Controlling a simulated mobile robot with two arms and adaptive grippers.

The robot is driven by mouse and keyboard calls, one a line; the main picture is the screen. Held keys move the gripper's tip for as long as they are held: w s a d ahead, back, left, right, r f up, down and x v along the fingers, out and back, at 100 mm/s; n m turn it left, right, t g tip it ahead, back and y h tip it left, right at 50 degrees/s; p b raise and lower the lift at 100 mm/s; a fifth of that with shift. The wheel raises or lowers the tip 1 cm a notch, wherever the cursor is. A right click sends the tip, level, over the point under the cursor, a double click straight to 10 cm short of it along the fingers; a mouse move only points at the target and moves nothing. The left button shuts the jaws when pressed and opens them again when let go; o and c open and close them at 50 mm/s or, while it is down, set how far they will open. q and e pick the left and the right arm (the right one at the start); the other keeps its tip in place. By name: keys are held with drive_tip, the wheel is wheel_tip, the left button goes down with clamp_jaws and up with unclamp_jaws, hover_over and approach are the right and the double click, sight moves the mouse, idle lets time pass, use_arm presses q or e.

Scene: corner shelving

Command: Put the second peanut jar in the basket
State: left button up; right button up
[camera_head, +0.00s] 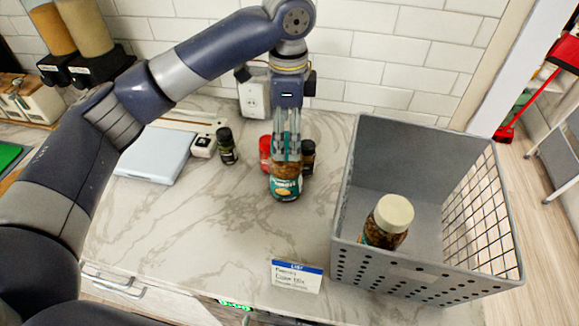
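One peanut jar with a cream lid (392,219) stands inside the grey basket (434,272) on the right of the counter. The second peanut jar (286,186), with a teal label, is left of the basket. My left gripper (286,153) points down over this jar, its fingers at the jar's top and covering its lid. I cannot tell whether the fingers are closed on it or only around it. I cannot tell if the jar touches the counter. My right gripper is not in view.
A red-topped container (265,152) and a dark bottle (309,157) stand close behind the second jar. A dark jar (227,146) and a pale scale (155,155) are to the left. A list card (296,276) stands at the front edge. The counter's front left is clear.

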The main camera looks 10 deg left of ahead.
sight(286, 144)
use_arm(q)
drive_tip(key=f, duration=0.3)
drive_tip(key=shift+s+a, duration=0.25)
drive_tip(key=shift+s, duration=0.05)
wheel_tip(286, 144, down, 5)
drive_tip(key=shift+a+r+p, duration=0.1)
drive_tip(key=shift+p, duration=1.05)
drive_tip(key=shift+f, duration=0.4)
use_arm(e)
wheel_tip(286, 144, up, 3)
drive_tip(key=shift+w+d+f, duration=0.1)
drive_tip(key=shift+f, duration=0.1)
use_arm(q)
drive_tip(key=shift+r, duration=0.1)
drive_tip(key=c, duration=1.7)
